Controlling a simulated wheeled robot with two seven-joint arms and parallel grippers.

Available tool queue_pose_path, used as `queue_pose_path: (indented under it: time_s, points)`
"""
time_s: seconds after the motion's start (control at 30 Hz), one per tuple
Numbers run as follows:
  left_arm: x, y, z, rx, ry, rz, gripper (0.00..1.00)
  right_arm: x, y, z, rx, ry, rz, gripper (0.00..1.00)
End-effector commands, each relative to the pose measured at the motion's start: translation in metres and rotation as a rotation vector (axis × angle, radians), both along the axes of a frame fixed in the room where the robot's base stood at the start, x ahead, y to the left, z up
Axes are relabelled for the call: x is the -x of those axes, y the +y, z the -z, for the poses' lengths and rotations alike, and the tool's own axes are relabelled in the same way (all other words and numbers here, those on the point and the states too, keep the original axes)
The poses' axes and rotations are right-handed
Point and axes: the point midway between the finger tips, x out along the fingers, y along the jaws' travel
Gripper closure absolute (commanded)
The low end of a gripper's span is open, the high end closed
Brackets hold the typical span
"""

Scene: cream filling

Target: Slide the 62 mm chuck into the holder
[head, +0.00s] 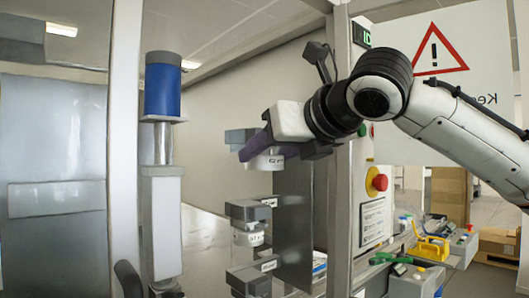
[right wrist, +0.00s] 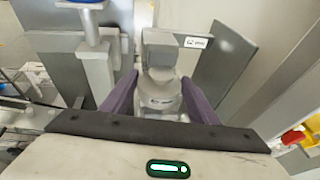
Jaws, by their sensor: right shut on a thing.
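The white chuck (head: 264,161) is between the purple fingers of my right gripper (head: 262,147), with a small printed label too blurred to read surely. It also shows in the right wrist view (right wrist: 160,102), with one finger on each side. The grey top holder (head: 238,137) is right at the chuck in the head view; in the right wrist view the holder (right wrist: 160,50) is straight beyond it. The fingers hide how far the chuck sits in the holder. My left gripper does not show.
Below are a middle holder (head: 246,210) with another white chuck (head: 248,238) in it, and a lower holder (head: 250,278). A blue-topped cylinder on a column (head: 162,90) stands left. A panel with a red emergency button (head: 378,182) is right of the holders.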

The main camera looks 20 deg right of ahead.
Motion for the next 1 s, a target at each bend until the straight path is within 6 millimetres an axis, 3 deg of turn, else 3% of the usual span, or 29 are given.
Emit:
queue_pose_path:
  time_s: [0.5,1.0]
  points:
    - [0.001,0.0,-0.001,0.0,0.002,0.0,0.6,0.024,-0.009,-0.001,-0.001,-0.002,0.001,0.68]
    - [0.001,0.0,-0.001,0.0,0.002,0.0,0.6,0.026,-0.01,-0.002,-0.001,-0.005,0.0,0.68]
